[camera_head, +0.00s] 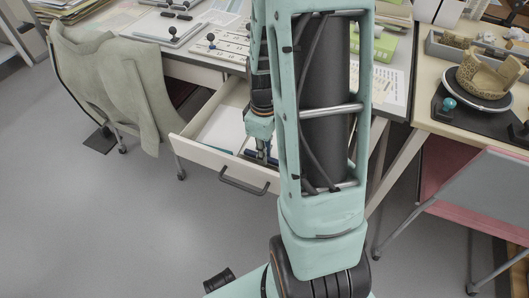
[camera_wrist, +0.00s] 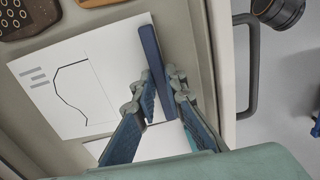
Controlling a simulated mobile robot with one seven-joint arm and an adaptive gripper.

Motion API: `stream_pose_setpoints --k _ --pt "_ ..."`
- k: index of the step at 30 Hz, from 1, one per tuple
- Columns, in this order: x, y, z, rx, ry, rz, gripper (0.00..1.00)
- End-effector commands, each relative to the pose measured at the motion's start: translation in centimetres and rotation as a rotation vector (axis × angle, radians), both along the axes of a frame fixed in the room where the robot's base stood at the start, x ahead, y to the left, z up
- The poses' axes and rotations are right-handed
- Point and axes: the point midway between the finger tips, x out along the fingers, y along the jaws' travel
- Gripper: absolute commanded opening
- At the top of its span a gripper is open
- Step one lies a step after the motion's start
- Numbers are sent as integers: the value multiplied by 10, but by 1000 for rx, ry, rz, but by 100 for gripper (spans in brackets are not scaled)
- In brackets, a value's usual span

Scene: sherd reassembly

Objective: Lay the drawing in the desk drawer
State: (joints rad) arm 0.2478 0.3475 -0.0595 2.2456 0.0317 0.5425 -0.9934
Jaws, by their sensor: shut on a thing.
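The drawing, a white sheet with a dark curved outline (camera_wrist: 105,75), shows in the wrist view with a dark blue strip (camera_wrist: 147,50) along its right side. My gripper (camera_wrist: 165,90) has its fingers on either side of this strip and is shut on it. The desk drawer (camera_head: 182,146) is pulled open in the head view. The drawing shows pale inside it (camera_head: 220,130), and my gripper (camera_head: 262,155) is down within the drawer. I cannot tell whether the sheet rests on the drawer floor. My fingers hide part of the sheet.
The drawer's front wall and dark handle (camera_head: 242,182) face the open floor; the handle also shows in the wrist view (camera_wrist: 251,75). Brown objects (camera_wrist: 18,18) lie beyond the sheet. A jacket-draped chair (camera_head: 115,85) stands left of the drawer. The desk above holds papers and tools.

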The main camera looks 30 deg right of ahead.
Motion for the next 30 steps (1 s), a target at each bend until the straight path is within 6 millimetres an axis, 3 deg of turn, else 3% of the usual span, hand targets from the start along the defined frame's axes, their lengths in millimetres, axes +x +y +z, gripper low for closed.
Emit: stream_pose_setpoints --k 30 --pt "0 0 -7 0 0 0 0"
